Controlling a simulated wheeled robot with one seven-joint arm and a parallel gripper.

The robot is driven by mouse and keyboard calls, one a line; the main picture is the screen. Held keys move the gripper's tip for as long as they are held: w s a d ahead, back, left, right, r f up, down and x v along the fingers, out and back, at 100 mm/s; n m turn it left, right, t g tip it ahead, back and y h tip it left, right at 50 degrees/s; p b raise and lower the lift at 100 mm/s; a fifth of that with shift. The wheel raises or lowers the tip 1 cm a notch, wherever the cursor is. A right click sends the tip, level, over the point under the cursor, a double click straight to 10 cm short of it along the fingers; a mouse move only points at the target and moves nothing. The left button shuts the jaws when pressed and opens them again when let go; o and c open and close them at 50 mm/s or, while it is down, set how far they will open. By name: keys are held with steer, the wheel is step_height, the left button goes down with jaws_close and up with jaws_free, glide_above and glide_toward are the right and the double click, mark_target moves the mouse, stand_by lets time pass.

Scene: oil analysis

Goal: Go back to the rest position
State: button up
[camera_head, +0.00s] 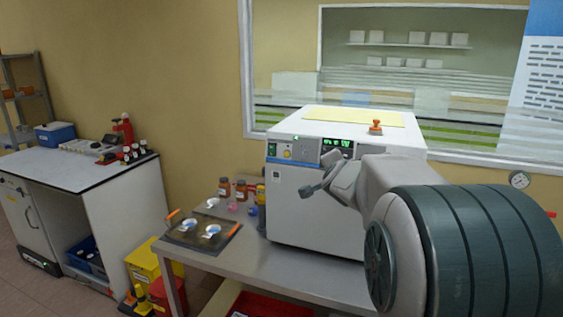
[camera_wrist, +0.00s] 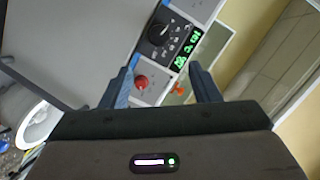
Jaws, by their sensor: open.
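My gripper (camera_head: 318,183) is in front of the white analysis machine (camera_head: 316,215) in the head view, raised above the metal table. Its fingers are apart and nothing is between them. In the wrist view my gripper (camera_wrist: 164,88) shows two separated fingers, with the machine's control panel beyond them. That panel has a black dial (camera_wrist: 158,35), a green lit display (camera_wrist: 187,50) and a red button (camera_wrist: 141,82). My arm hides the right part of the machine's front in the head view.
The metal table (camera_head: 290,270) holds a dark tray (camera_head: 200,234) with small dishes and orange handles, and brown bottles (camera_head: 224,187) behind it. An orange-handled object (camera_head: 375,127) stands on the machine's top. A white-topped bench (camera_head: 70,166) is at the left, with yellow bins (camera_head: 143,264) between.

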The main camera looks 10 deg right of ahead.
steer(key=s+a+f+n+g+y, duration=0.2)
steer(key=s+a+f+n+y, duration=0.15)
steer(key=s+a, duration=0.3)
steer(key=s+a+f+n+g+y, duration=0.2)
steer(key=s+a+f+n+y, duration=0.1)
steer(key=s+a+n, duration=0.3)
steer(key=s+a+f+n+g, duration=0.2)
steer(key=s+f, duration=0.3)
steer(key=s, duration=0.5)
steer(key=s+a+f+n+g, duration=0.2)
steer(key=s+f+n+g, duration=0.2)
steer(key=s, duration=0.6)
steer(key=shift+s+a+f+n+g+h, duration=0.3)
steer(key=shift+s+a+f+n+h, duration=0.05)
steer(key=shift+a+h, duration=0.1)
